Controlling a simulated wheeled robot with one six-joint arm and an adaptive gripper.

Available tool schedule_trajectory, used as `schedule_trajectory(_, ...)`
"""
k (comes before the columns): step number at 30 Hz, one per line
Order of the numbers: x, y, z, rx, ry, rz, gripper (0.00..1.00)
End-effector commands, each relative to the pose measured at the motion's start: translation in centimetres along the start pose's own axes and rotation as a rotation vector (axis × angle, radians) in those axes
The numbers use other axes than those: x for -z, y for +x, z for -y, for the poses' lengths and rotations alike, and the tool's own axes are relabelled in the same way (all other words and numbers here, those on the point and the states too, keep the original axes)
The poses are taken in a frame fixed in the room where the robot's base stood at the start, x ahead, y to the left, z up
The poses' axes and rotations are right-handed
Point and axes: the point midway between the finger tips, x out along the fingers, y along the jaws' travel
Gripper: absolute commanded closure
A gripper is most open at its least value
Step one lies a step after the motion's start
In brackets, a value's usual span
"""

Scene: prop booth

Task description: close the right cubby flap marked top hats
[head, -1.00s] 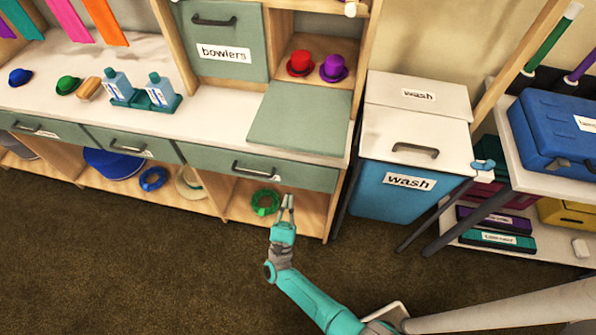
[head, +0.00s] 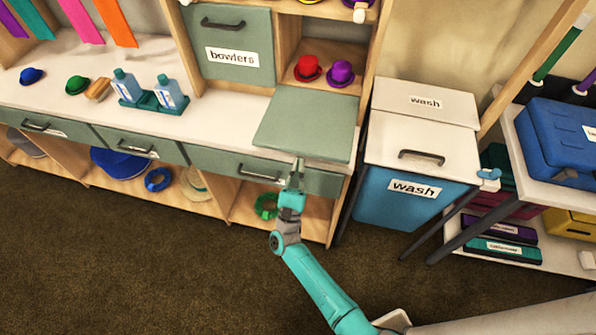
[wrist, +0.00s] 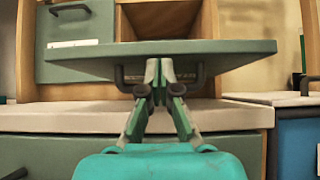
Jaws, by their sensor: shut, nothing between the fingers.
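The right cubby flap (head: 305,123) is a grey-green panel. It is folded down and lies about level in front of the right cubby (head: 318,58), which is open. No top hats label shows in the head view. In the wrist view the flap (wrist: 235,50) is seen nearly edge-on, with a dark handle (wrist: 122,80) hanging under it. My teal gripper (head: 297,165) is shut and empty at the flap's front edge. In the wrist view its fingertips (wrist: 160,70) overlap the edge and the underside; I cannot tell whether they touch.
A red hat (head: 307,68) and a purple hat (head: 341,73) sit inside the cubby. The bowlers flap (head: 230,80) to the left is shut. Drawers (head: 235,166) run below the white counter (head: 210,120). A blue wash bin (head: 385,200) stands close on the right.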

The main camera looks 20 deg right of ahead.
Motion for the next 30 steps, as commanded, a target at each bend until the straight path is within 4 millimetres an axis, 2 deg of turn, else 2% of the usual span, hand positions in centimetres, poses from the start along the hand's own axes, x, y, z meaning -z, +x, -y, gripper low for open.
schedule_trajectory(17,-0.5,0.4,0.0,0.0,0.0,-0.012,1.0)
schedule_trajectory(23,-1.7,1.3,0.0,0.001,0.003,-0.064,1.0)
schedule_trajectory(30,-4.2,3.7,0.0,0.0,0.006,-0.185,1.0)
